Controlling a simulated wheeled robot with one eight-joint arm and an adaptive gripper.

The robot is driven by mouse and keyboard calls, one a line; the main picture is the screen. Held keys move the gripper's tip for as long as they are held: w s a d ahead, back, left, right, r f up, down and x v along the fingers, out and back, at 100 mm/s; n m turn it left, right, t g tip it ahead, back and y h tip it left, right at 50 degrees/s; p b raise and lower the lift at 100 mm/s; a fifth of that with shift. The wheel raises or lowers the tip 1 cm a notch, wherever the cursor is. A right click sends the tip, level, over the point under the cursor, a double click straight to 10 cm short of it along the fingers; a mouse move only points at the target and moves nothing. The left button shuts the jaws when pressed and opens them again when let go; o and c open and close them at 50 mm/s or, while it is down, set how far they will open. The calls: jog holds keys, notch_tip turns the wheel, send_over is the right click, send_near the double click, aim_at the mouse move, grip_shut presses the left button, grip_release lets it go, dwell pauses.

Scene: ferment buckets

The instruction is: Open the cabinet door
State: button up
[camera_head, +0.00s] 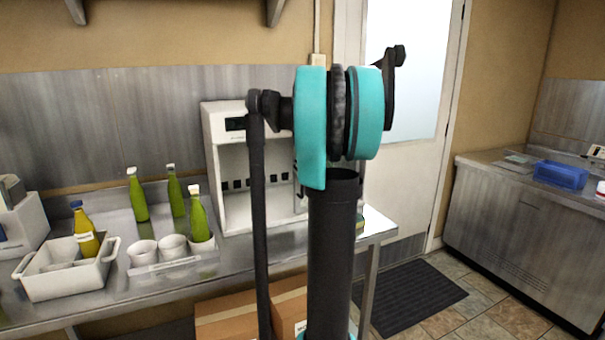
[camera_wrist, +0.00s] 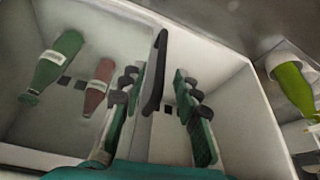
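The white cabinet (camera_head: 222,128) stands on the steel table, partly hidden behind my arm in the head view. Its pale interior and a row of dark square holes show through the front. In the wrist view the cabinet (camera_wrist: 240,105) fills most of the picture. A long dark handle (camera_wrist: 155,75) lies between the fingers of my gripper (camera_wrist: 160,100). The fingers are apart, with gaps on both sides of the handle, so it does not look gripped. I cannot tell whether the door is fully shut. The head view hides my gripper behind the arm.
A green bottle (camera_wrist: 52,65) and a reddish bottle (camera_wrist: 97,87) show inside the cabinet. Left of it on the table (camera_head: 110,300) are several green bottles (camera_head: 138,200), white cups (camera_head: 173,246) and a white bin (camera_head: 68,280). Cardboard boxes (camera_head: 228,318) sit below.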

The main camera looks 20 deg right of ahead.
jog(key=v, duration=0.8)
jog(key=shift+r, duration=0.35)
jog(key=shift+s+d, duration=0.1)
jog(key=s+a+f, duration=0.5)
jog(key=a+f, duration=0.1)
jog(key=f, duration=0.3)
jog(key=s+a+f+m, duration=0.1)
jog(key=s+a+f, duration=0.4)
jog(key=a+f, duration=0.3)
jog(key=s+a+f, duration=0.5)
jog(key=f, duration=0.5)
jog(key=s+a+f+m, duration=0.1)
jog(key=s+a+f, duration=0.3)
jog(key=s+f, duration=0.6)
jog(key=shift+s+h, duration=0.4)
jog(key=shift+s, duration=0.1)
jog(key=shift+f, duration=0.1)
